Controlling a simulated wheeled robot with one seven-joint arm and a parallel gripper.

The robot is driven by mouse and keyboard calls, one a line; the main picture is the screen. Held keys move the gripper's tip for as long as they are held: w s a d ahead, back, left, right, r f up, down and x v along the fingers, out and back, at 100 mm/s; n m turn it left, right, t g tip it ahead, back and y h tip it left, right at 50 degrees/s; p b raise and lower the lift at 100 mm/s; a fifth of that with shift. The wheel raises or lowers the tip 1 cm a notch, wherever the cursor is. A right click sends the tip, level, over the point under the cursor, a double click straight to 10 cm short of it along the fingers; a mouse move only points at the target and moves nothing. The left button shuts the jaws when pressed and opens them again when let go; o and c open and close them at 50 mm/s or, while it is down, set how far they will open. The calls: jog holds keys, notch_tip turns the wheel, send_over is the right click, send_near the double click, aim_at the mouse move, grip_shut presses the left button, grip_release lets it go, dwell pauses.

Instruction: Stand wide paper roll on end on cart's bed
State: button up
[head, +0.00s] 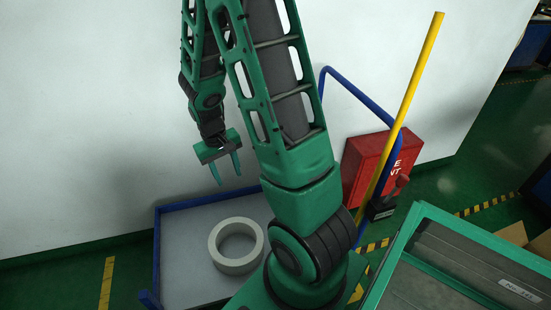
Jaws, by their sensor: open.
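An off-white paper roll (215,255) is on the grey bed of the blue-edged cart (183,235). It stands on end, with its round hole facing up, and appears to rest on the bed. My gripper (228,178) hangs above and behind the roll, fingers pointing down. It is open and empty, clear of the roll. My own arm hides the right part of the cart's bed.
The cart's blue handle (360,95) rises at the right, near a yellow pole (412,85) and a red box (367,160). A white wall (90,120) stands behind. A green-framed unit (450,250) is at the lower right.

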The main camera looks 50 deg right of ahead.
jog(key=s+a+r+m+y, duration=0.1)
jog(key=s+r+m, duration=0.1)
jog(key=s+r, duration=1.6)
jog(key=s, duration=0.3)
jog(key=shift+s+r+y, duration=0.3)
jog(key=shift+s+r, duration=0.05)
jog(key=shift+r, duration=0.05)
jog(key=shift+a, duration=0.1)
